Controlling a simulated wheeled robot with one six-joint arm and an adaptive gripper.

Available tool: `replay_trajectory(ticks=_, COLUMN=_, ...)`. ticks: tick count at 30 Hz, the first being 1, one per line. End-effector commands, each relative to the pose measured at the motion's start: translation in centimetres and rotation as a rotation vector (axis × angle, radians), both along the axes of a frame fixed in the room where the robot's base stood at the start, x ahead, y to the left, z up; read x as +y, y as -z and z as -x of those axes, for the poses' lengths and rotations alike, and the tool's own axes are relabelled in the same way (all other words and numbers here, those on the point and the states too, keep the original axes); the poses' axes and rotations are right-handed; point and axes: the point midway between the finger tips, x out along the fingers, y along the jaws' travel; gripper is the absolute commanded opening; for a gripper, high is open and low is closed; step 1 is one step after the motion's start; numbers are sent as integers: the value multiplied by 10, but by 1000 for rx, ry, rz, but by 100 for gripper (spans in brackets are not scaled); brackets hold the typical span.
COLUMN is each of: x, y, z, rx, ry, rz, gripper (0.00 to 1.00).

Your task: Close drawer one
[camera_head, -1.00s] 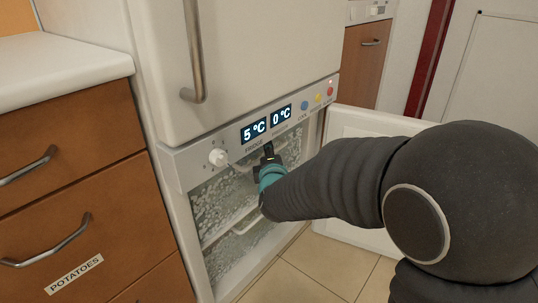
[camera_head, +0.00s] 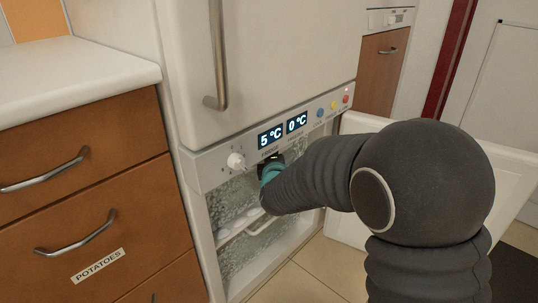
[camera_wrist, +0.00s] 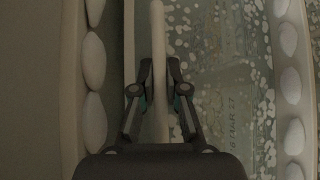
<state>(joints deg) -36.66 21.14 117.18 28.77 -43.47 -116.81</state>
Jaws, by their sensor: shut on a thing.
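The freezer compartment under the fridge door is open, showing frosted drawers. The upper drawer (camera_head: 228,203) has a clear frosty front, partly hidden by my arm. Its pale bar handle (camera_wrist: 158,30) runs up the middle of the wrist view. My gripper (camera_wrist: 158,78) is shut on this handle, with one finger on each side. In the head view, my gripper (camera_head: 272,168) is at the freezer opening just under the control panel, its fingertips hidden. A lower drawer handle (camera_head: 262,228) shows below it. I cannot read a drawer number.
The open white freezer door (camera_head: 345,225) stands to the right, partly behind my arm. The control panel (camera_head: 285,133) with a knob (camera_head: 236,161) is just above my gripper. A wooden cabinet (camera_head: 130,215) with metal handles stands at the left. White rounded lumps (camera_wrist: 93,60) line the compartment sides.

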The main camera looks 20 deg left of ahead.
Motion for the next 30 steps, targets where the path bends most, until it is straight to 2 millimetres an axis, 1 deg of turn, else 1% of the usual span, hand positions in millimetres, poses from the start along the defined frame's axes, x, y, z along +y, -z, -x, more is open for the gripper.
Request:
replay_trajectory(ticks=1, x=4, y=-2, z=0, rx=-5, ry=-7, rz=0, gripper=0)
replay_trajectory(ticks=5, x=5, y=-2, z=0, rx=-7, ry=-9, rz=0, gripper=0)
replay_trajectory(ticks=6, x=5, y=-2, z=0, rx=-7, ry=-10, rz=0, gripper=17)
replay_trajectory(ticks=9, x=5, y=-2, z=0, rx=-6, ry=-9, rz=0, gripper=38)
replay_trajectory(ticks=17, x=1, y=-2, z=-1, rx=-5, ry=-4, rz=0, gripper=38)
replay_trajectory(ticks=20, x=0, y=-3, z=2, rx=-4, ry=-4, rz=-1, gripper=38)
replay_trajectory(ticks=23, x=-2, y=-4, z=12, rx=-4, ry=-5, rz=0, gripper=38)
replay_trajectory(ticks=26, x=-7, y=-6, z=28, rx=-3, ry=-5, rz=-1, gripper=38)
replay_trajectory(ticks=30, x=-15, y=-10, z=55, rx=-5, ry=-7, rz=-1, gripper=38)
